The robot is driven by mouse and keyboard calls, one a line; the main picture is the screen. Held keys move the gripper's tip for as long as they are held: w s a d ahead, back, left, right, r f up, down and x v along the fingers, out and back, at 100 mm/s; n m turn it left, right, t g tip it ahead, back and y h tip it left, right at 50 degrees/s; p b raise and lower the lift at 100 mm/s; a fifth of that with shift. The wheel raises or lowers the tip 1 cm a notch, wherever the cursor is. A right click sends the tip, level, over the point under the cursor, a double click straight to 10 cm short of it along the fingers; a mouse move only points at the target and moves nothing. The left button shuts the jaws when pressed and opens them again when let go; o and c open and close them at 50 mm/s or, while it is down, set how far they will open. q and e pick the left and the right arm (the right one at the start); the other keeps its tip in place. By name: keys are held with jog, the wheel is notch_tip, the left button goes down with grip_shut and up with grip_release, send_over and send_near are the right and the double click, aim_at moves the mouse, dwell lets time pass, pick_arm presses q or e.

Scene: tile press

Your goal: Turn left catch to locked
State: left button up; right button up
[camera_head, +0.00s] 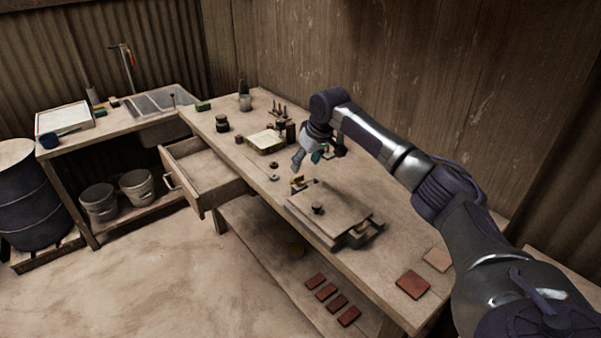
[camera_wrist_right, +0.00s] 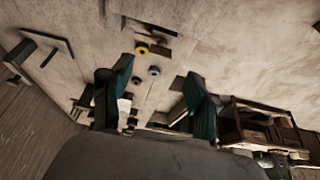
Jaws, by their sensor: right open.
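The tile press (camera_head: 335,212) is a pale, flat plate with a dark round knob (camera_head: 318,208) on top, lying on the workbench. A small brass and dark fitting (camera_head: 297,183) stands at its far left edge; I cannot tell whether it is the left catch or how it is turned. My right gripper (camera_head: 308,160) hangs open and empty above the bench, beyond the press and apart from it. Its two teal-padded fingers (camera_wrist_right: 157,88) are spread in the right wrist view, with a small brass ring (camera_wrist_right: 142,52) beyond them. My left gripper is not in view.
An open drawer (camera_head: 207,178) juts out from the bench front. A pale tray-like block (camera_head: 267,141), a dark jar (camera_head: 222,124) and several small tools stand farther back. A red tile (camera_head: 413,284) lies at the near end. The bench between the press and drawer is mostly clear.

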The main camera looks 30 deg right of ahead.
aim_at(300, 183)
jog(key=x, duration=0.6)
jog(key=shift+f, duration=0.2)
